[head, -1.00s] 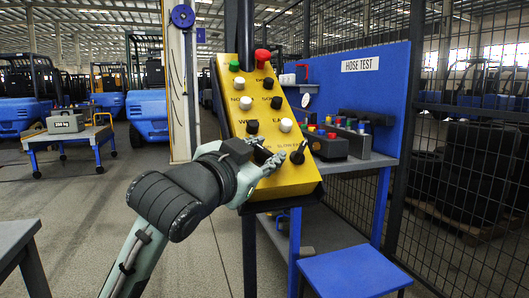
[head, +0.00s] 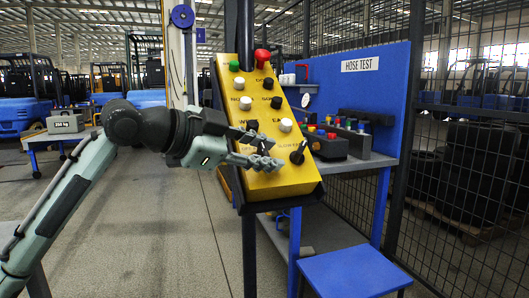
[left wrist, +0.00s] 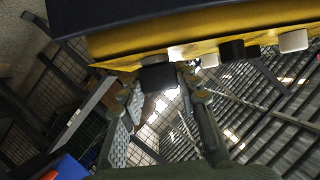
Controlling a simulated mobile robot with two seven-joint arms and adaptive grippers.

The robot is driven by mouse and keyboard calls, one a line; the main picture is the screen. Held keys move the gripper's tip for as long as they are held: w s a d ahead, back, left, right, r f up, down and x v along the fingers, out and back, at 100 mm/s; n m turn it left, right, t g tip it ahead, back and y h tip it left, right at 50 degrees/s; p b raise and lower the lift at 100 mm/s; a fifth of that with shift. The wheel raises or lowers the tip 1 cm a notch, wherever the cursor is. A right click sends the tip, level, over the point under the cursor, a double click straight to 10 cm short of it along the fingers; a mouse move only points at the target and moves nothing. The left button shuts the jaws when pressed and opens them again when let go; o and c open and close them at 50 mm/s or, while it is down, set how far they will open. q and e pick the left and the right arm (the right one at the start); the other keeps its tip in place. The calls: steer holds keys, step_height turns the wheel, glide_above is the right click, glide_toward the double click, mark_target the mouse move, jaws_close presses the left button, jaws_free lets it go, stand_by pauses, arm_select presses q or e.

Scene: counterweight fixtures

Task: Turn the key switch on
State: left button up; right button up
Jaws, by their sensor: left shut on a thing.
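The yellow control panel (head: 235,98) stands tilted on a dark post in the middle of the head view. My left gripper (head: 268,151) is at its lower left, its fingers closed around a small black part, which I take to be the key switch. In the left wrist view, the black part (left wrist: 157,77) sits between the fingertips against the yellow panel edge. The fingers mostly hide it in the head view, so its turned position cannot be told. A black slow/fast selector (head: 298,152) is just to the right. My right gripper is not in view.
Black and white buttons (head: 286,125) lie close above the gripper, and a red mushroom button (head: 262,57) is at the top. A blue hose test stand (head: 380,90) is behind at right. A mesh fence (head: 465,180) closes the right side. The floor at left is open.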

arm_select(q)
steer(key=m+g, duration=0.2)
steer(key=g, duration=0.1)
steer(key=shift+w+r, duration=0.1)
steer(key=m+g, duration=0.2)
steer(key=shift+m+y, duration=0.3)
steer(key=shift+y, duration=0.1)
steer(key=shift+m+g, duration=0.5)
steer(key=shift+g, duration=0.3)
steer(key=shift+m+g+y, duration=0.6)
steer(key=shift+m+g, duration=0.1)
steer(key=shift+g, duration=0.1)
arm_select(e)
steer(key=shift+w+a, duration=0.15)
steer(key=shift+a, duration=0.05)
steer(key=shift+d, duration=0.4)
arm_select(q)
steer(key=o, duration=1.2)
steer(key=shift+c, duration=0.2)
